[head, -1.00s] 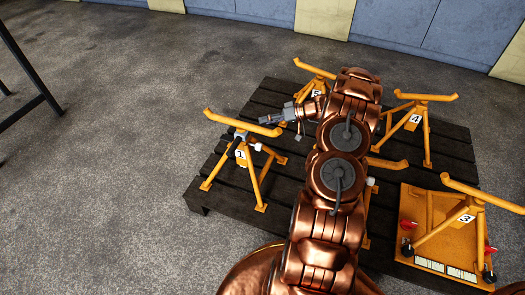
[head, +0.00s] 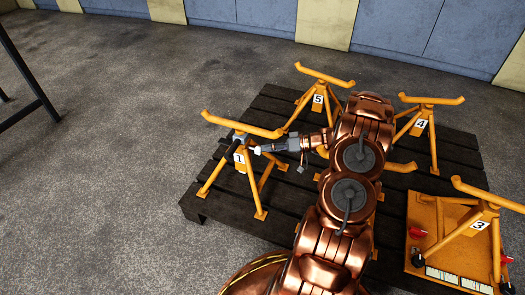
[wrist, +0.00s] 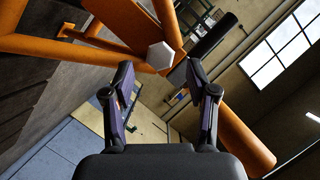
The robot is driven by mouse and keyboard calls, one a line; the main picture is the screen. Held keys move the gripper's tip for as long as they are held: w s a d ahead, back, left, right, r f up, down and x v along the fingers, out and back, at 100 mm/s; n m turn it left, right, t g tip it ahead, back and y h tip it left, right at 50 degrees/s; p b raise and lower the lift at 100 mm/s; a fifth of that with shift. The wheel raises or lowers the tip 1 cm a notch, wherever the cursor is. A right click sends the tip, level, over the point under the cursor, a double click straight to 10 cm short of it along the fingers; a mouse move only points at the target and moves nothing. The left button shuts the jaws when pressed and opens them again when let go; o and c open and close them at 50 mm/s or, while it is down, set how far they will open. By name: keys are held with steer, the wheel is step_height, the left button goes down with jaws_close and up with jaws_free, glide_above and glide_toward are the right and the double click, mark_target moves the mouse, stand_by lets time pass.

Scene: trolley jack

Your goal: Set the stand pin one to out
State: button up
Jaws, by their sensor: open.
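Stand one (head: 239,158), an orange trestle with a "1" label, stands at the left of the dark pallet. Its stand pin shows a pale hexagonal head (wrist: 161,56) in the wrist view, by the orange tubes. In the head view, a small pale end (head: 257,150) sits at the stand's right side, by my gripper's tip. My gripper (wrist: 159,72) is open, its two fingers either side of the pin head's line and just short of it or level with it; contact cannot be told. A dark cylinder (wrist: 213,36) is beyond the right finger. How far the pin goes in is hidden.
The pallet (head: 215,205) also carries stand five (head: 318,95), stand four (head: 422,120) and stand three (head: 478,222). Stand one's orange top bar (wrist: 245,135) passes close to my right finger in the wrist view. Open floor lies left of the pallet.

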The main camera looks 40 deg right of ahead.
mark_target(255, 149)
steer(key=shift+b+x, duration=0.3)
steer(key=shift+x, duration=1.15)
jaws_close()
